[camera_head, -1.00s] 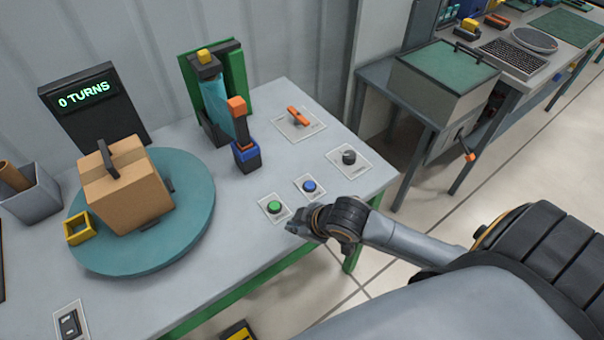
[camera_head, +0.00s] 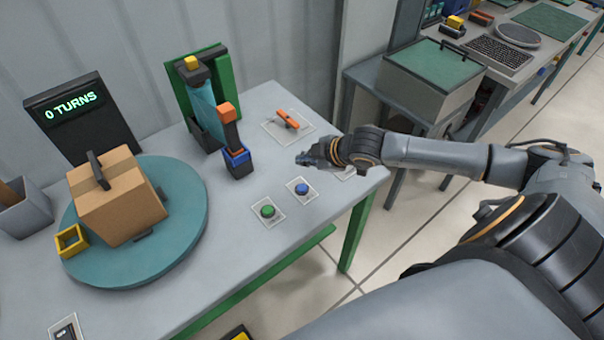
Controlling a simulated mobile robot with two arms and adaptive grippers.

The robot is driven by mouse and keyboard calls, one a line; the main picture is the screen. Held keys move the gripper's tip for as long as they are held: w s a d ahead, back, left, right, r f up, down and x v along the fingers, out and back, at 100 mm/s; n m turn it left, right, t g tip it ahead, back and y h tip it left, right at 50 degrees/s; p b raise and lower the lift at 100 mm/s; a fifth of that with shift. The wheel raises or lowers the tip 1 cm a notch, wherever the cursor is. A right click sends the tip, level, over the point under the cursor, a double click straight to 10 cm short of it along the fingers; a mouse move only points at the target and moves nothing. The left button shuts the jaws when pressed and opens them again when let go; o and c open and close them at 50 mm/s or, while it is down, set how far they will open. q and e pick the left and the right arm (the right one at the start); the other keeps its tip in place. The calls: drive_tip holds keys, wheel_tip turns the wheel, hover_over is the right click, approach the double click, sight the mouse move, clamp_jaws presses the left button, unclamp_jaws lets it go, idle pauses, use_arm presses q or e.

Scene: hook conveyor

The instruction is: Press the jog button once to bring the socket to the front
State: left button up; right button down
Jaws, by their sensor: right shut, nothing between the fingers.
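A green push button (camera_head: 267,211) and a blue push button (camera_head: 302,188) sit on small plates near the table's right front edge. No readable label tells which is the jog button. My right gripper (camera_head: 303,159) is shut and empty, held above the table behind the blue button and apart from it. A round teal turntable (camera_head: 185,240) carries a cardboard box (camera_head: 118,200) with a black handle. A yellow hollow square piece (camera_head: 71,241), perhaps the socket, is at the turntable's left edge. My left gripper is out of view.
A display (camera_head: 75,108) reads "0 TURNS". An orange-handled switch (camera_head: 287,119) lies behind my right gripper. An upright blue and orange fixture (camera_head: 236,150) stands left of it. A grey bin (camera_head: 22,215) stands at far left, and a rocker switch (camera_head: 67,332) is at the front.

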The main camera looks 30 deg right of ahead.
drive_tip(key=b, duration=0.8)
hover_over(304, 189)
wheel_tip(304, 189, down, 7)
drive_tip(key=shift+r, duration=0.2)
drive_tip(key=shift+f, duration=1.1)
drive_tip(key=shift+f, duration=0.4)
